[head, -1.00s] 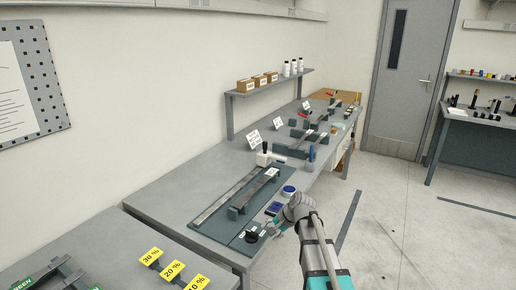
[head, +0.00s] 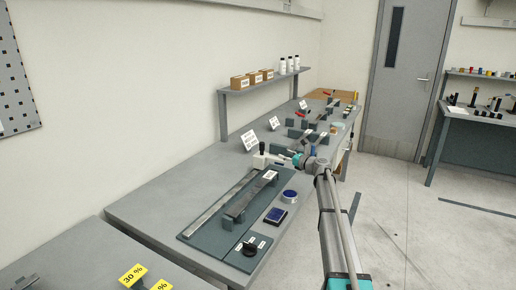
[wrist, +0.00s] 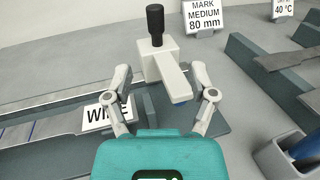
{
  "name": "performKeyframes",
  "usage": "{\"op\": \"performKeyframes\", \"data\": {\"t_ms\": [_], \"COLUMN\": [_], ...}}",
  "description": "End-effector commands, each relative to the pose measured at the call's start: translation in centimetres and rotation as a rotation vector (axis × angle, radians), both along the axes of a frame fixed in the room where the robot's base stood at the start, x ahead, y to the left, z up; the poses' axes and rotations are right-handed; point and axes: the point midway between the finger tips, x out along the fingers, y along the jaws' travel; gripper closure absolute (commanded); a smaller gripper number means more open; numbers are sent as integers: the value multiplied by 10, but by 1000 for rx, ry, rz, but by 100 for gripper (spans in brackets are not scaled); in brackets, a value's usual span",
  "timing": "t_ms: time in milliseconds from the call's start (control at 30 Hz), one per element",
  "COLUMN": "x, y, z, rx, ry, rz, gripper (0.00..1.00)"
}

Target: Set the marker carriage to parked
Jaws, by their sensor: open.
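The marker carriage, a white block with a black upright knob, stands at the far end of the long rail in the head view (head: 261,159). In the wrist view the carriage (wrist: 170,68) has a white arm reaching toward me. My gripper (wrist: 160,74) is open, with one finger on each side of that arm and no clear contact. In the head view my gripper (head: 296,159) is just right of the carriage. The rail (head: 222,204) runs along a dark base plate. My gripper partly hides a "WIPE" label (wrist: 100,113).
A sign reading "MARK MEDIUM 80 mm" (wrist: 205,17) stands behind the carriage. A raised dark bar (head: 250,194), a blue pad (head: 275,215), a round blue-topped tin (head: 290,195) and a black dial (head: 249,248) are nearer. More fixtures stand on the bench beyond.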

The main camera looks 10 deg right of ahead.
Motion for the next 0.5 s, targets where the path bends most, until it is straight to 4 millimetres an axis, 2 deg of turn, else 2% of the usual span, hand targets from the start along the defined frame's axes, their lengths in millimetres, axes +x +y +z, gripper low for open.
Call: {"op": "performKeyframes", "data": {"t_ms": [500], "x": [6], "y": [20], "z": [0], "rx": [-1], "ry": [-1], "rz": [18], "gripper": [27]}}
